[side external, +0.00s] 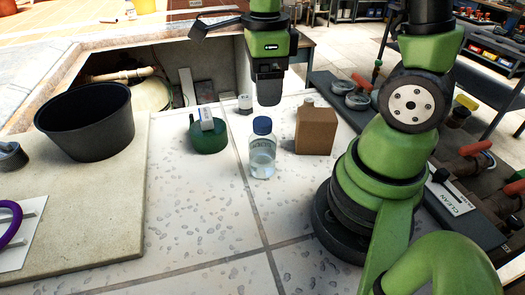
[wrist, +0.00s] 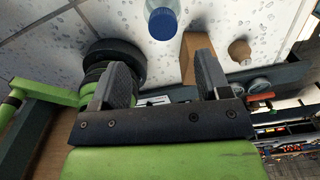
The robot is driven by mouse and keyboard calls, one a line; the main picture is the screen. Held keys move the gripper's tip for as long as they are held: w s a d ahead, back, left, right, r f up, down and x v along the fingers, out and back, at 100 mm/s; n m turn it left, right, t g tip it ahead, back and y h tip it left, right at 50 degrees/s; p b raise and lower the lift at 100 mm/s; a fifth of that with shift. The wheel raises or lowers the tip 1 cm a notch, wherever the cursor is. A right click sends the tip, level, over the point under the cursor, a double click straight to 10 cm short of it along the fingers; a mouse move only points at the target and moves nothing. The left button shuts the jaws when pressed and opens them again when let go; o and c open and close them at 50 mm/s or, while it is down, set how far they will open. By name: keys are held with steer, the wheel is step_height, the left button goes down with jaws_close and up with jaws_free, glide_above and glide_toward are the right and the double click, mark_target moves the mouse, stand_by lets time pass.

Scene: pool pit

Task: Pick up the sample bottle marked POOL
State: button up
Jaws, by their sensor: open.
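A clear bottle (side external: 262,160) with a blue cap stands upright on the pale tiled surface. Its label has dark marking too small to read for certain. My gripper (side external: 268,98) is above and slightly behind the bottle, pointing down, apart from it. In the wrist view, my gripper (wrist: 163,75) has its two grey fingers spread with nothing between them. The bottle's blue cap (wrist: 162,23) is at the top of that view, beyond the fingertips; the bottle's lower body is mostly hidden or cut off.
A black bucket (side external: 87,122) stands on the left slab. The tiles in front of the bottle are clear.

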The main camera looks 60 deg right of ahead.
mark_target(262, 121)
step_height(262, 121, down, 4)
steer(key=shift+w+f, duration=0.15)
steer(key=shift+f, duration=1.15)
steer(key=shift+w+f, duration=0.15)
steer(key=shift+f, duration=1.15)
jaws_close()
steer(key=shift+r, duration=0.1)
